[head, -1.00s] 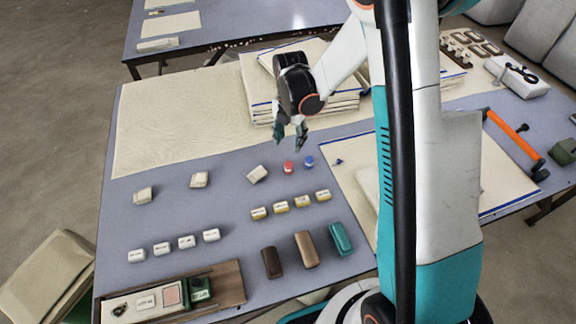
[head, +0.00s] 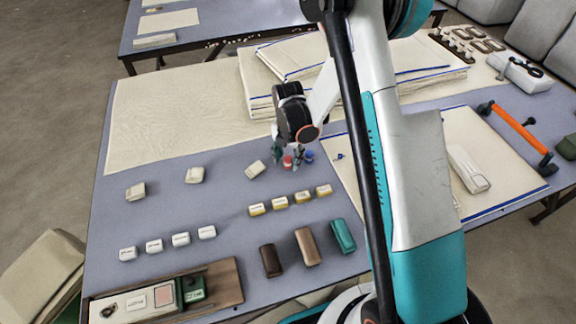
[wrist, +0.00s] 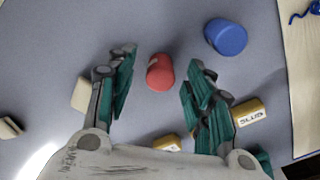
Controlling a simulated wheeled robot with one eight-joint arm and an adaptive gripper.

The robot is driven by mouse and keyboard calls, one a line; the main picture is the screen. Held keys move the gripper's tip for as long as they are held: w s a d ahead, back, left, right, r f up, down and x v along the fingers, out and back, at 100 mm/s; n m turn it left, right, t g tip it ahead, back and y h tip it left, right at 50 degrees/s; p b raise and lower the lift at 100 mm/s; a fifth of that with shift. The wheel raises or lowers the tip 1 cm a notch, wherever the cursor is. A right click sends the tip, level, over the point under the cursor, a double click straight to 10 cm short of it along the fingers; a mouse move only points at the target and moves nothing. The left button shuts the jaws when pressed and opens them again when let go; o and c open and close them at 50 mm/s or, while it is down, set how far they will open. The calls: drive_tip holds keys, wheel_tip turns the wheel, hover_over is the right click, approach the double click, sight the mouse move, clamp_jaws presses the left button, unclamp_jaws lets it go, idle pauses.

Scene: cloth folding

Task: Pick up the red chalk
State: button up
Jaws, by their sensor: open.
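The red chalk (wrist: 160,73) is a short red cylinder on the grey-blue table. In the wrist view it lies between and just beyond the fingertips of my open gripper (wrist: 160,75), with gaps on both sides. In the head view the red chalk (head: 287,161) shows just below the fingers of my gripper (head: 287,155), which partly cover it. I cannot tell the exact height of the fingers above the table.
A blue chalk (wrist: 227,37) stands close on the right of the red one. A pale block (head: 255,169) lies to the left. Several yellow-based labelled blocks (head: 280,203) form a row nearer. Stacked cloths (head: 262,98) lie behind; a cloth with blue edges (head: 345,170) lies right.

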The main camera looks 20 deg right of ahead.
sight(288, 158)
drive_tip(key=shift+f, duration=0.65)
drive_tip(key=shift+c, duration=0.6)
clamp_jaws()
drive_tip(key=shift+r, duration=0.15)
wheel_tip(288, 158, up, 20)
drive_tip(key=p, duration=0.6)
